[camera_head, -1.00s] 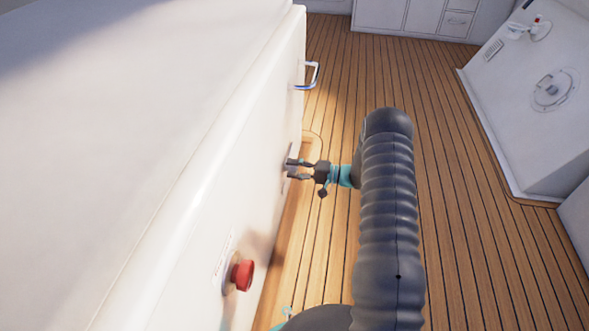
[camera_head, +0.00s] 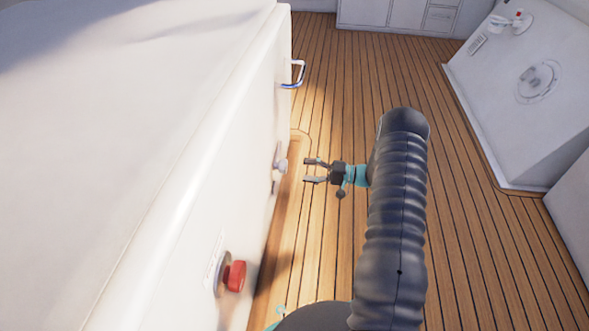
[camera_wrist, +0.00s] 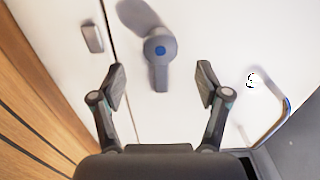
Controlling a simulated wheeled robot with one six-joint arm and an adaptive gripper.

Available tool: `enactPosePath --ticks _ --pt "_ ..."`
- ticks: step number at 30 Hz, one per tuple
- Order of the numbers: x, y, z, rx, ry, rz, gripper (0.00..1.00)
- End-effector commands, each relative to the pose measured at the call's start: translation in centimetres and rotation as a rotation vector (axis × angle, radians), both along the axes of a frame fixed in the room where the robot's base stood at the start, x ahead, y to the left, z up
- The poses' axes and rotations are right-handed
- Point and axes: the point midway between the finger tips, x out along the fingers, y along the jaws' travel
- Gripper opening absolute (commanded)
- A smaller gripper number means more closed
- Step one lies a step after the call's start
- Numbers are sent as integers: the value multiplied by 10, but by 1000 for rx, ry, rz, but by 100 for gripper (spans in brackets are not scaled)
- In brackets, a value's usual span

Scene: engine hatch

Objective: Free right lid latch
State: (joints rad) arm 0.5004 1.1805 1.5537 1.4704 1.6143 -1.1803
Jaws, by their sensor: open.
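The lid latch (camera_wrist: 160,62) is a grey turning handle with a round blue-centred hub on the white panel. In the wrist view its lever points down the picture, and it lies to the right of a dark panel seam. In the head view the latch (camera_head: 281,166) sticks out from the side of the white box. My gripper (camera_head: 306,172) is open and empty, a little to the right of the latch and apart from it. In the wrist view my gripper's fingers (camera_wrist: 162,79) stand on either side of the lever in the picture.
A red push button (camera_head: 236,276) is on the same panel, nearer me. A chrome grab handle (camera_head: 298,75) sits farther along; it also shows in the wrist view (camera_wrist: 281,121). A small grey plate (camera_wrist: 92,38) lies across the seam. The wooden floor (camera_head: 335,90) is clear.

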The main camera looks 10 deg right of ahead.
Motion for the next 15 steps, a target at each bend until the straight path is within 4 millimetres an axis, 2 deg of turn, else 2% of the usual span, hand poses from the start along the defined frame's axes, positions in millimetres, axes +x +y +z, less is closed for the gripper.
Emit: enactPosePath --ticks 1,6,15 --pt "-3 -9 0 0 0 -4 75" --pt "-10 -25 0 0 0 -2 75" --pt "-13 -30 0 0 1 1 75"
